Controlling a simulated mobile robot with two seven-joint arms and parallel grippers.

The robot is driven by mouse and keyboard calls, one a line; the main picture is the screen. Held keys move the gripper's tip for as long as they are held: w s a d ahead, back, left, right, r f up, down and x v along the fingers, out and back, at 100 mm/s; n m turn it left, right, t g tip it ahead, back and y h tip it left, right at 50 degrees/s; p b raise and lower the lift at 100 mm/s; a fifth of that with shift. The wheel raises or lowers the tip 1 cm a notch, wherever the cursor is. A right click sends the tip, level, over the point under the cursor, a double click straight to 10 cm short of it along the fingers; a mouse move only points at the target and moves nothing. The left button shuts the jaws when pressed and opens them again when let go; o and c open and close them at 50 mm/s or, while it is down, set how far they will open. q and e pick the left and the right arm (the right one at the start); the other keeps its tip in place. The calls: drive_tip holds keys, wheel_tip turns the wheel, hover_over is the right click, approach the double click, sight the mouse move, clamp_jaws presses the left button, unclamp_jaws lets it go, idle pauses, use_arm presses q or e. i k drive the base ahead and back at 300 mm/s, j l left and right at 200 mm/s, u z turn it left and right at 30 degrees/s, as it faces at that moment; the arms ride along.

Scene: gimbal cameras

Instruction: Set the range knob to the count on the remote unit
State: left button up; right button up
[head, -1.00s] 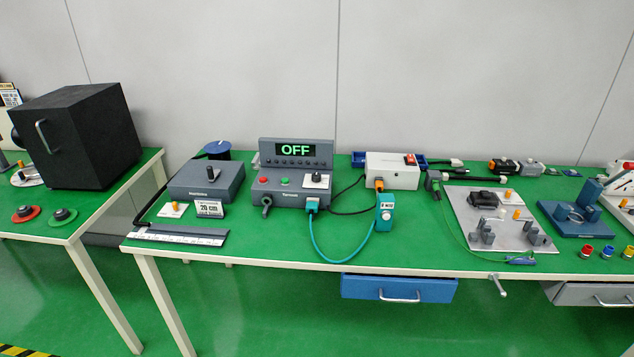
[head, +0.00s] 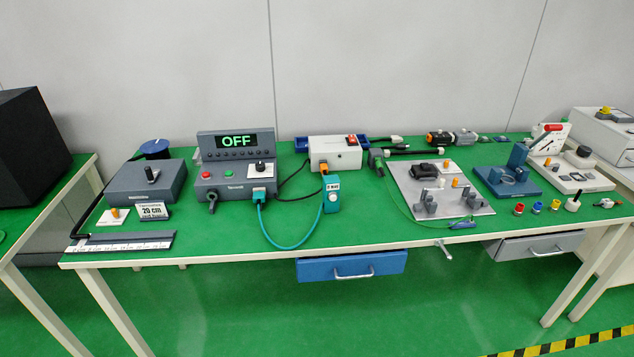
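A grey control box (head: 233,186) stands left of centre on the green table, with a display (head: 236,141) reading OFF in green. A black knob (head: 260,165) sits on a white plate at the box's upper right; its dial marks are too small to read. A teal hand unit (head: 331,194) stands to the right, joined by a teal cable (head: 283,249) to a teal plug (head: 259,195) at the box's front. The unit's small label seems to start with 2, but the rest is unreadable. Neither gripper is in view.
A dark box with a black knob (head: 150,184) and a "20 cm" sign (head: 153,211) stand at left, behind a ruler (head: 120,242). A white switch box (head: 335,155) is behind the teal unit. An open blue drawer (head: 351,266) juts out below the table's front edge.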

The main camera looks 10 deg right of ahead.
sight(260, 165)
drive_tip(key=i+l, duration=0.6)
drive_tip(key=i, duration=0.15)
